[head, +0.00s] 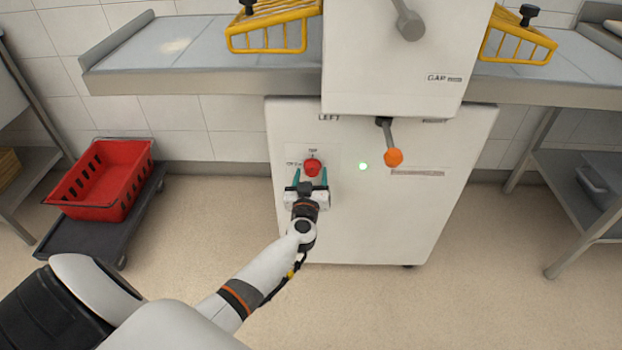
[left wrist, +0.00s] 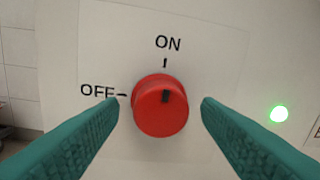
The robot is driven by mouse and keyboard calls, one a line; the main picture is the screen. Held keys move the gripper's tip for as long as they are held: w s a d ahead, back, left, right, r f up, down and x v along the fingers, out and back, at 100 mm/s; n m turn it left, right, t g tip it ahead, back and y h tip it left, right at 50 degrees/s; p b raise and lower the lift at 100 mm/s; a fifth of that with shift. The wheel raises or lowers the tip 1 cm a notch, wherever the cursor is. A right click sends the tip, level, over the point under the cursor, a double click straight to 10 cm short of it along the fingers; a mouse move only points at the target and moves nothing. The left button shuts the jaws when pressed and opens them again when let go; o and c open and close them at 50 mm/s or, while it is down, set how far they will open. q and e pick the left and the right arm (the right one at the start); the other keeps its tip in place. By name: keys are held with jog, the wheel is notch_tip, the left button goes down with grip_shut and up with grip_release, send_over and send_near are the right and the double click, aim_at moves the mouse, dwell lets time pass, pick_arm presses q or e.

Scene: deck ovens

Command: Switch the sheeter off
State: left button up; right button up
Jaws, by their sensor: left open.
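The sheeter (head: 460,140) is a white cabinet in the middle of the head view. Its red round knob (head: 313,167) sits on the front panel at the left. In the left wrist view the red knob (left wrist: 160,105) has a dark mark near its top, pointing up to ON; OFF is printed to its left. A green light (head: 363,166) glows to the right of the knob, also in the left wrist view (left wrist: 279,114). My left gripper (head: 310,176) is open, its teal fingers on either side of the knob, with gaps showing. My right gripper is not in view.
A lever with an orange ball (head: 393,157) sticks out right of the knob. Yellow wire guards (head: 268,30) stand over the side tables (head: 195,82). A red crate (head: 100,180) on a dark dolly (head: 105,225) stands at the left. The floor before the cabinet is clear.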

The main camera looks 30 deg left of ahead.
pick_arm(q)
jog(key=c, duration=1)
